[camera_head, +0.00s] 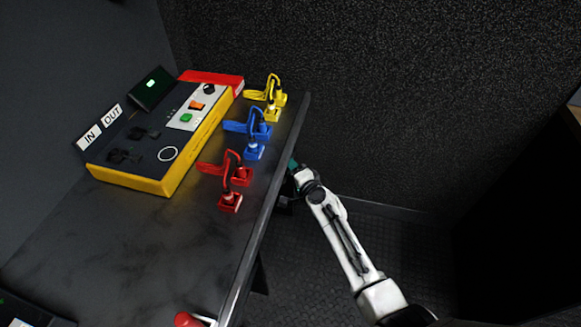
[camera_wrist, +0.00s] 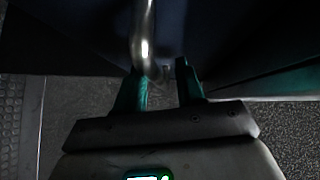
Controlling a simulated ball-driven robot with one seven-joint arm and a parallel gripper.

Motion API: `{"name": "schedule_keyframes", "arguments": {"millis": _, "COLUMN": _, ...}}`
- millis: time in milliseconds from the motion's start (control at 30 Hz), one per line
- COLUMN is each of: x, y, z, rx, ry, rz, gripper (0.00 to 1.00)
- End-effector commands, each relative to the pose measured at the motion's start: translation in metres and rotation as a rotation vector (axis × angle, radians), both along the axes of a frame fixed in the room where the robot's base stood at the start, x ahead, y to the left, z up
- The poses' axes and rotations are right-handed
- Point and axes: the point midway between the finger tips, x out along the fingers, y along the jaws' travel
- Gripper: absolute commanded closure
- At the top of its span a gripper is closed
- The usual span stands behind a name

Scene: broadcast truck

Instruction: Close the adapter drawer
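In the wrist view a curved metal handle (camera_wrist: 143,38) runs down from the top edge in front of a dark panel (camera_wrist: 220,35), which looks like the adapter drawer's front. My gripper (camera_wrist: 163,78) has two green fingers set apart, with a gap between them. The handle's lower end lies at the left fingertip; I cannot tell whether they touch. In the head view my gripper (camera_head: 292,165) is at the right edge of the bench, with its fingers mostly hidden. The drawer is not clearly seen there, and how far it stands open cannot be told.
The bench (camera_head: 100,235) carries a yellow-edged switch box (camera_head: 143,183) and plugs with yellow (camera_head: 272,114), blue (camera_head: 254,152) and red (camera_head: 229,202) cables near its right edge. A red-ended object (camera_head: 187,320) lies at the front. The dark floor (camera_head: 390,250) to the right is clear.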

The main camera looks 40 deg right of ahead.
Motion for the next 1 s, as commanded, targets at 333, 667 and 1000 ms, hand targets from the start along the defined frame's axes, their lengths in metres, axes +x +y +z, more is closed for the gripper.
{"name": "schedule_keyframes", "arguments": {"millis": 333, "x": -0.012, "y": 0.001, "z": 0.001, "rx": 0.001, "ry": 0.002, "rz": -0.002, "gripper": 0.62}}
{"name": "schedule_keyframes", "arguments": {"millis": 667, "x": -0.069, "y": 0.009, "z": 0.008, "rx": 0.000, "ry": 0.002, "rz": -0.002, "gripper": 0.62}}
{"name": "schedule_keyframes", "arguments": {"millis": 1000, "x": -0.104, "y": 0.014, "z": 0.014, "rx": 0.000, "ry": 0.000, "rz": 0.000, "gripper": 0.62}}
